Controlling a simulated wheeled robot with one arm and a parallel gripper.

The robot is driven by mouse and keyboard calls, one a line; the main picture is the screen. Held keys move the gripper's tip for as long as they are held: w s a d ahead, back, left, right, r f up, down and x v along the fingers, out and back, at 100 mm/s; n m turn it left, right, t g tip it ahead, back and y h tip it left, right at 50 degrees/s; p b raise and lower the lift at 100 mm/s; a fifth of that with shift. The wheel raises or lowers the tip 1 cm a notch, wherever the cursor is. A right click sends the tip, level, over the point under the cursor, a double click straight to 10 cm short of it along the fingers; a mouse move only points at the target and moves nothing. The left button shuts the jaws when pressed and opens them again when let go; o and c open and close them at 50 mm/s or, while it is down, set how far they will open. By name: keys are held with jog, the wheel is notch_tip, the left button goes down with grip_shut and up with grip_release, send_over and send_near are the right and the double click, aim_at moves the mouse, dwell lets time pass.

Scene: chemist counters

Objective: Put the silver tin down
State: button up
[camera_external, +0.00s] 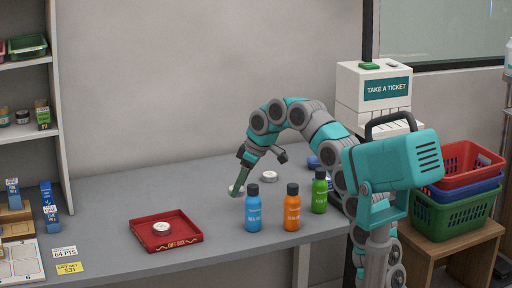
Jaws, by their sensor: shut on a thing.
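My gripper (237,188) reaches down to the counter (205,184) behind the blue bottle. It is shut on a small silver-white tin, the silver tin (241,189), which a finger partly covers. The tin is at or just above the counter; I cannot tell whether it touches. A similar pale round tin (269,176) stands on the counter to the right of my gripper. Another round tin (163,229) with a pale lid lies in the red tray (190,239) at the front left.
A blue bottle (253,211), an orange bottle (292,211) and a green bottle (319,193) stand upright in front of my arm. Small blue boxes (50,214) and price cards (68,267) are at the left. The counter between tray and gripper is clear.

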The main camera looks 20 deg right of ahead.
jog(key=shift+r, duration=2.15)
jog(key=s+a+f+n+b, duration=0.1)
jog(key=s+a, duration=0.5)
jog(key=s, duration=0.4)
jog(key=s+a+f+n+b, duration=0.1)
jog(key=s+a+n+b, duration=0.1)
jog(key=s+a, duration=0.65)
jog(key=p, duration=0.3)
send_near(168, 240)
jog(key=shift+w+a+g+y, duration=0.35)
jog(key=shift+w+a, duration=0.2)
jog(key=shift+w, duration=0.3)
jog(key=shift+f, duration=1.75)
jog(key=shift+f+b, duration=0.1)
jog(key=shift+b, duration=0.2)
jog(key=shift+f, duration=0.35)
jog(key=shift+f+b, duration=0.2)
jog(key=shift+b, duration=0.1)
jog(key=o, duration=1.3)
